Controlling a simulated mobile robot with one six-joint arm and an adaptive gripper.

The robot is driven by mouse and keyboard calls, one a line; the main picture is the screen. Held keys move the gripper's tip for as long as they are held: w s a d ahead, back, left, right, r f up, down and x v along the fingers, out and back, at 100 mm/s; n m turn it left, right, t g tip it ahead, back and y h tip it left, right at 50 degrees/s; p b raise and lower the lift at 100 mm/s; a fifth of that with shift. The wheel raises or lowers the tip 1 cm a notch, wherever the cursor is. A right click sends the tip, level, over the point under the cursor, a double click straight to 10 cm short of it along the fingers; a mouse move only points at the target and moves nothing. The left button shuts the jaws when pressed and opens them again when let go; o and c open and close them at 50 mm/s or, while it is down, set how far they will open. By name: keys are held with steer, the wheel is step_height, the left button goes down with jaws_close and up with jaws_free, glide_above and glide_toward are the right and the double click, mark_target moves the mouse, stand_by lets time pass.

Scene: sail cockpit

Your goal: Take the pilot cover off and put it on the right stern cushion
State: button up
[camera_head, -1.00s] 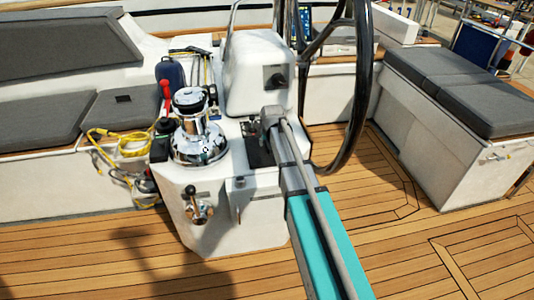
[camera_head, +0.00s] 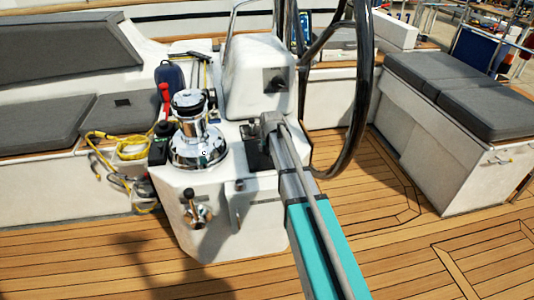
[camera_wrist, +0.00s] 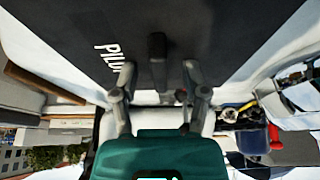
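The pilot cover (camera_wrist: 80,28) is a dark flat panel with white lettering starting "PILO" and a black raised tab. It fills the top of the wrist view. In the head view, a small dark patch of it (camera_head: 257,158) shows on the white pedestal, partly hidden by my arm. My gripper (camera_wrist: 160,72) is open and empty, its two fingers apart on either side of the tab; whether they touch the cover I cannot tell. The grey cushions on the right bench (camera_head: 490,112) are bare.
A chrome winch (camera_head: 197,148) stands left of the cover, with a red-handled item (camera_head: 165,92) behind it. A white pod (camera_head: 258,80) and a black steering wheel (camera_head: 362,90) stand beyond my gripper. Yellow rope (camera_head: 118,140) hangs at the left bench. The teak floor is clear.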

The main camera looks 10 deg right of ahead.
jaws_close()
steer(key=shift+r, duration=0.15)
stand_by(0.4)
step_height(320, 180, up, 2)
steer(key=p, duration=0.2)
steer(key=shift+r+p, duration=0.15)
steer(key=shift+p, duration=0.15)
steer(key=s+a+r+p, duration=0.2)
steer(key=s+r+p, duration=0.8)
steer(key=s, duration=0.3)
steer(key=shift+s+a+r, duration=0.15)
steer(key=shift+s+r, duration=0.05)
steer(key=shift+s, duration=0.2)
